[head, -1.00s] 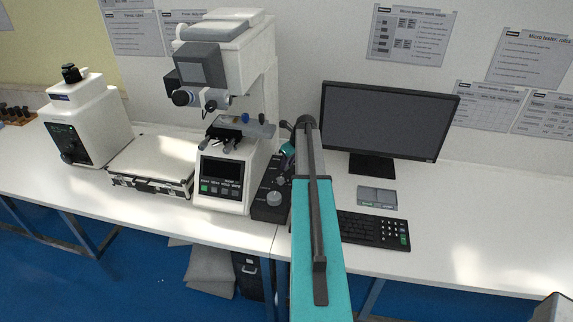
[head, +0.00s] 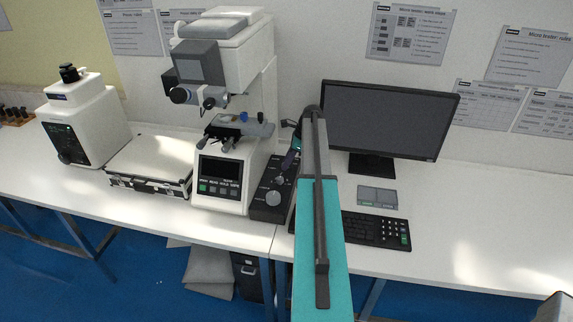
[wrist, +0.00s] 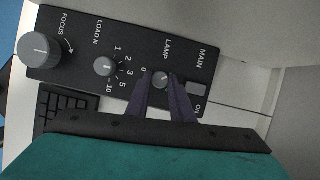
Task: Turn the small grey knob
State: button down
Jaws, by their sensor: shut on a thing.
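The small grey knob (wrist: 160,82) marked LAMP sits on the black control box (wrist: 130,57) in the wrist view. My gripper (wrist: 161,80) has its two dark purple fingers on either side of this knob, shut on it. In the head view my gripper (head: 290,160) is at the far end of the black control box (head: 262,212), right of the white tester. The lamp knob cannot be made out there.
A grey LOAD N knob (wrist: 104,66) and a larger FOCUS knob (wrist: 38,49) are on the same box, with a MAIN switch (wrist: 198,88) on the other side. The white tester (head: 227,185) stands left; a monitor (head: 385,120) and keyboard (head: 375,230) are right.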

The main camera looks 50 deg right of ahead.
jog(key=n+g, duration=0.1)
jog(key=n, duration=0.1)
jog(key=n+y, duration=0.1)
jog(key=n, duration=0.2)
jog(key=shift+w+d+f+n+g+b, duration=0.1)
jog(key=shift+w+n+g+b, duration=0.1)
jog(key=shift+n+g+b, duration=0.15)
jog(key=n+g, duration=0.1)
jog(key=n, duration=0.2)
jog(key=shift+y+b, duration=0.35)
jog(key=shift+y, duration=0.05)
jog(key=shift+n+g, duration=0.45)
jog(key=shift+n, duration=0.3)
jog(key=c, duration=1.6)
grip_release()
jog(key=shift+a, duration=0.2)
jog(key=shift+o, duration=0.2)
jog(key=shift+d, duration=0.1)
jog(key=shift+w, duration=0.25)
